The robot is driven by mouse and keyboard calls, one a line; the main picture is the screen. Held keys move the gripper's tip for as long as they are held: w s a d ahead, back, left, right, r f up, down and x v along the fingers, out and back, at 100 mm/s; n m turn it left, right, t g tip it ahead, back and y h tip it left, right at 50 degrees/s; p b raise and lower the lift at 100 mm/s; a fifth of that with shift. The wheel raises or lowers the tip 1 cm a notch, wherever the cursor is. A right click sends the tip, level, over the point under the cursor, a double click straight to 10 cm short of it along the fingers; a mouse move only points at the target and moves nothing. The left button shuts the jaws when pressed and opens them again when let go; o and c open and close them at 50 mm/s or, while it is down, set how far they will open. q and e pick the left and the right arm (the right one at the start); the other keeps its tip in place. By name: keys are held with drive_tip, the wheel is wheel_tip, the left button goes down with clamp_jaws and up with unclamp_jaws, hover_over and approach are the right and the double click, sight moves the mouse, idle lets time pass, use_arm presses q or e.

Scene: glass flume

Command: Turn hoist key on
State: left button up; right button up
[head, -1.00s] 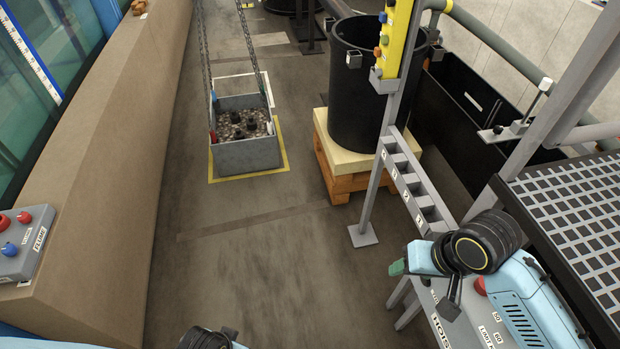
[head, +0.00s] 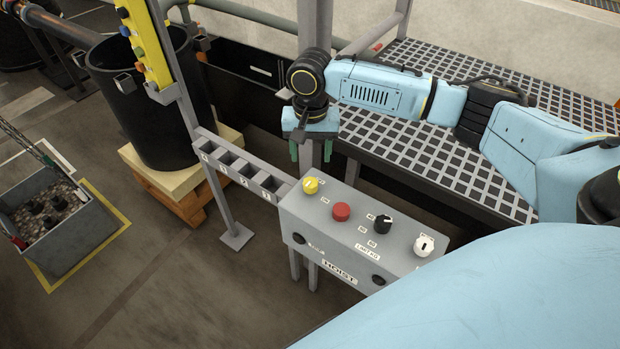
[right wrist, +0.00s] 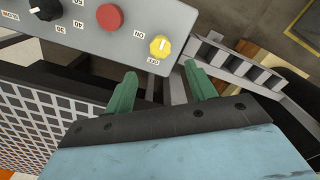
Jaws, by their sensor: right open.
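The grey hoist box (head: 330,238) stands right of centre in the head view, with the label HOIST on its front. A yellow key knob (head: 310,186) is at its left end; in the right wrist view the knob (right wrist: 160,46) sits between ON and OFF labels. I cannot tell for sure which label its mark points at. My right gripper (head: 311,150) hangs fingers down beyond the yellow knob, apart from it. In the right wrist view its green fingers (right wrist: 158,76) are spread and empty, with the knob ahead of the gap. My left gripper is out of view.
A red button (head: 341,211), a black knob (head: 382,224) and a white knob (head: 424,245) share the box top. A grey slotted rack (head: 238,172) adjoins its left end. A grated platform (head: 420,150) lies behind. Open floor (head: 190,290) is at lower left.

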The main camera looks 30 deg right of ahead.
sight(311, 181)
wheel_tip(311, 181, down, 10)
drive_tip(key=shift+r+b, duration=0.25)
drive_tip(key=shift+b, duration=0.25)
drive_tip(key=shift+c, duration=0.5)
